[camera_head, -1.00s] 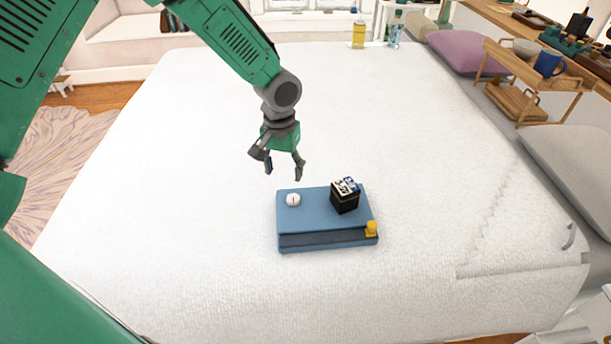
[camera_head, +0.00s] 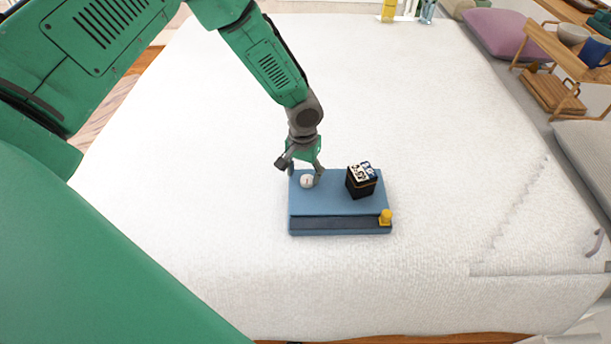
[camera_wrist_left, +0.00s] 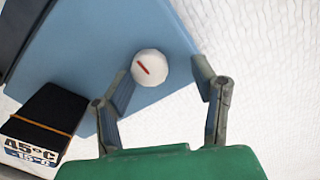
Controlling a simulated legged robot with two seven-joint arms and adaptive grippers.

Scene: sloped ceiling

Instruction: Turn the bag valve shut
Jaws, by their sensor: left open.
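A flat blue bag (camera_head: 335,203) lies on the white bed. A round white valve knob (camera_head: 307,181) sits on its top, near the far left corner. In the left wrist view the white knob (camera_wrist_left: 150,68) shows a slanted red line on its face. My left gripper (camera_head: 302,172) is open over the knob. In the left wrist view its fingertips (camera_wrist_left: 162,75) are on either side of the knob; I cannot tell whether either touches it. My right gripper is not in view.
A black box with a white and blue label (camera_head: 361,181) stands on the bag, right of the knob. A small yellow piece (camera_head: 386,216) is at the bag's near right corner. The bed (camera_head: 200,150) around the bag is clear. A wooden stand (camera_head: 560,60) is at the right.

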